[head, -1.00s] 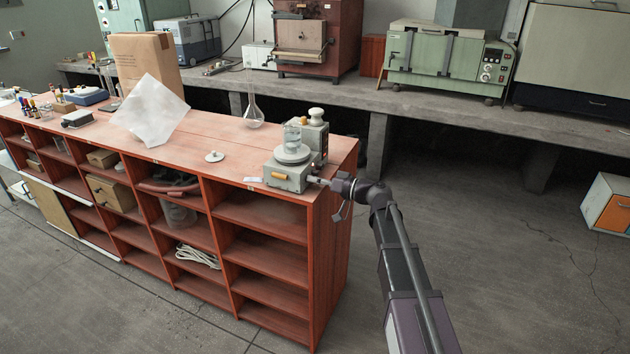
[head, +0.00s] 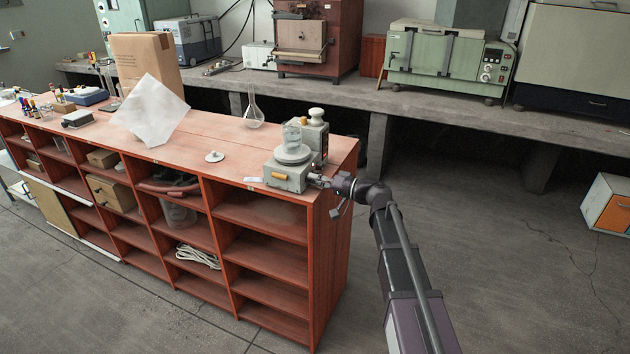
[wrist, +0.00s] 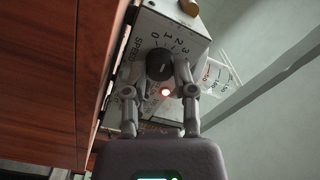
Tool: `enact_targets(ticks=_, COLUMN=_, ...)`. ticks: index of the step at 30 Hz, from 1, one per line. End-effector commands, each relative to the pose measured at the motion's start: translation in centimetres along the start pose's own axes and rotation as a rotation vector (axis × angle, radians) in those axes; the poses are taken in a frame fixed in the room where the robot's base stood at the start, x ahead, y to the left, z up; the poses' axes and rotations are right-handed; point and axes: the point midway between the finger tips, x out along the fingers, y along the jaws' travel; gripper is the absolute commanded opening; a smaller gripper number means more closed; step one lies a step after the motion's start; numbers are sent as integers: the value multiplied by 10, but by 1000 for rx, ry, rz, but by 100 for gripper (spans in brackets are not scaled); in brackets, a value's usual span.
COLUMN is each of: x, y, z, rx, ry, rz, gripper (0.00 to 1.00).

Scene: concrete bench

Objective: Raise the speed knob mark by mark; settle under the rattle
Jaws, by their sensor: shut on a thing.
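A red lamp (wrist: 165,92) glows just below the knob. My gripper (head: 318,180) reaches the stirrer's right side; in the wrist view its fingers (wrist: 158,75) are shut on the knob. I cannot read the knob's pointer clearly.
A cardboard bag (head: 145,62) is farther back.

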Motion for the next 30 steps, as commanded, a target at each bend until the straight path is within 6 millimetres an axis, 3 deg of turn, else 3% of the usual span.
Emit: enact_targets(ticks=30, x=0, y=0, z=-1, rx=962, ry=1, rz=0, gripper=0)
